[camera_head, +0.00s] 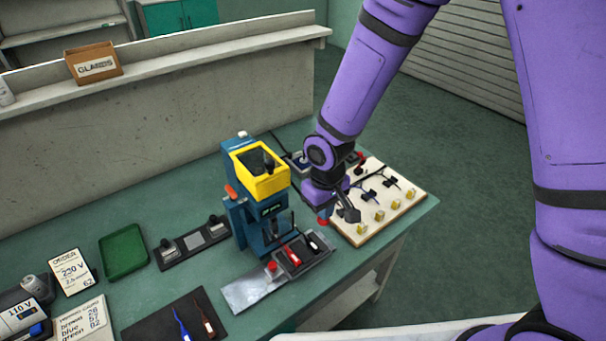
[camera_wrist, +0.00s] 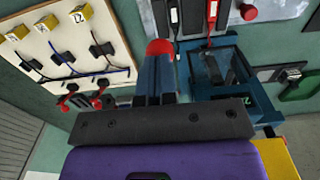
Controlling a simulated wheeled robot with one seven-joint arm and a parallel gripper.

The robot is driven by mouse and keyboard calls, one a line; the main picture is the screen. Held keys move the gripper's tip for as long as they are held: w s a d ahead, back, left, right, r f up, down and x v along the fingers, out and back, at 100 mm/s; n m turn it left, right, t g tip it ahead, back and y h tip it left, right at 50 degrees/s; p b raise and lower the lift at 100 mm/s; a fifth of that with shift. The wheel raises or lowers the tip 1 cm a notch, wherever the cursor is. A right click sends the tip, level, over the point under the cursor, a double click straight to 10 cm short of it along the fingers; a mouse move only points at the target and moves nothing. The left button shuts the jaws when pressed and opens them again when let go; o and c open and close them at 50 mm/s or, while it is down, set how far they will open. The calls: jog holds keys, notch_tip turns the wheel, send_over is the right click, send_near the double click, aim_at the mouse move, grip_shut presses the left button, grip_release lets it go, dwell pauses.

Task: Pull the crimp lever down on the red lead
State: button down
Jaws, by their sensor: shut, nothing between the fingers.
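The blue crimp press (camera_head: 262,222) with a yellow top stands on the green bench. A red ball knob (camera_head: 323,221), which looks like the crimp lever's end, shows to its right, just under my purple wrist. In the wrist view the red knob (camera_wrist: 160,47) sits at the tips of my gripper (camera_wrist: 157,72). My gripper is shut and empty; I cannot tell whether it touches the knob. The lever's shaft is mostly hidden. The red lead (camera_head: 293,257) lies in the black holder in front of the press and shows in the wrist view (camera_wrist: 212,22).
A pale board (camera_head: 395,212) with yellow tags and several wires lies right of the press. A red button (camera_head: 272,266) is on the metal plate in front. A green tray (camera_head: 123,252), cards and a black mat (camera_head: 165,320) lie left. A ledge wall runs behind.

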jog(key=shift+r, duration=0.1)
notch_tip(320, 180, up, 13)
jog(key=w+a, duration=0.1)
jog(key=shift+w, duration=0.4)
dwell(0.8)
jog(key=shift+a, duration=0.1)
jog(key=s+d+r+m+t, duration=0.1)
jog(key=s+d+r+m, duration=0.1)
jog(key=d+r, duration=0.5)
jog(key=s+d+r+m+t, duration=0.1)
jog(key=s+d+r+t, duration=0.15)
jog(key=d+r, duration=0.45)
jog(key=s+d+r+m+t, duration=0.1)
jog(key=s+d+r+m, duration=0.2)
jog(key=s+d+r, duration=0.3)
jog(key=s+d, duration=0.4)
jog(key=s, duration=0.4)
jog(key=shift+d+r+m+t, duration=0.2)
jog(key=shift+d+m+t, duration=0.1)
jog(key=shift+m+t, duration=0.1)
